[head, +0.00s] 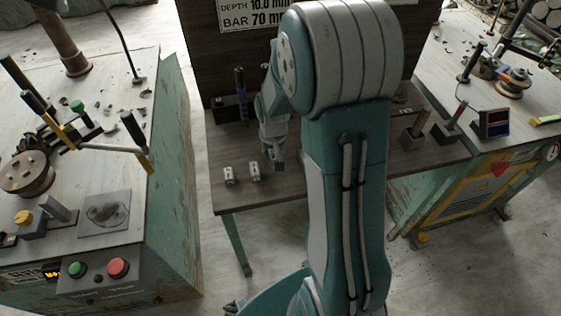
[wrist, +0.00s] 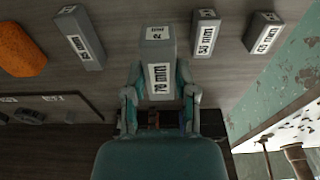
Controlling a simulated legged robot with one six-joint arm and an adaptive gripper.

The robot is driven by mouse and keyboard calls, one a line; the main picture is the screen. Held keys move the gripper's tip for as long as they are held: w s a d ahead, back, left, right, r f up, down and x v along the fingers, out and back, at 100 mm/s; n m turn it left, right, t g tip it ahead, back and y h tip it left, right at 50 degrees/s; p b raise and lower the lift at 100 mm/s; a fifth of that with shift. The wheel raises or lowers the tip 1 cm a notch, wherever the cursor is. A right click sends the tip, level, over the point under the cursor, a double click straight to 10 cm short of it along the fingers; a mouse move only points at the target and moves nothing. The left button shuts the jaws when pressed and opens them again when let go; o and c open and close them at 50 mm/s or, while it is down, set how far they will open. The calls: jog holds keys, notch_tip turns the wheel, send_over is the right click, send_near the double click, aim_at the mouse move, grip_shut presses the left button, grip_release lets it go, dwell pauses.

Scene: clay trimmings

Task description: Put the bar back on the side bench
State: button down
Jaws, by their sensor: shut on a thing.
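My gripper (wrist: 158,92) is shut on a grey bar (wrist: 155,43) with a white label that reads 70 mm. It holds the bar over the dark wooden side bench (head: 222,197), near its front edge. Whether the bar touches the bench top I cannot tell. In the wrist view two other labelled bars (wrist: 206,35) (wrist: 263,33) stand to its right and one (wrist: 79,38) to its left. The right-hand pair also shows in the head view (head: 254,171) (head: 229,176). My gripper (head: 275,160) is small there, just right of that pair.
An orange block (wrist: 20,50) lies left of the bars in the wrist view. A dark tray (wrist: 85,104) with small parts lies below it. A green machine bench (head: 172,150) stands left, another (head: 490,165) right. A sign (head: 258,12) reads BAR 70. My arm hides the bench's middle.

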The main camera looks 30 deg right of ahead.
jog(key=d+f, duration=0.2)
jog(key=shift+w+f, duration=0.3)
jog(key=shift+d+f, duration=0.2)
jog(key=shift+f, duration=0.8)
jog(key=shift+d+f, duration=0.15)
jog(key=shift+f, duration=0.8)
jog(key=shift+f, duration=0.1)
jog(key=shift+c, duration=2)
grip_release()
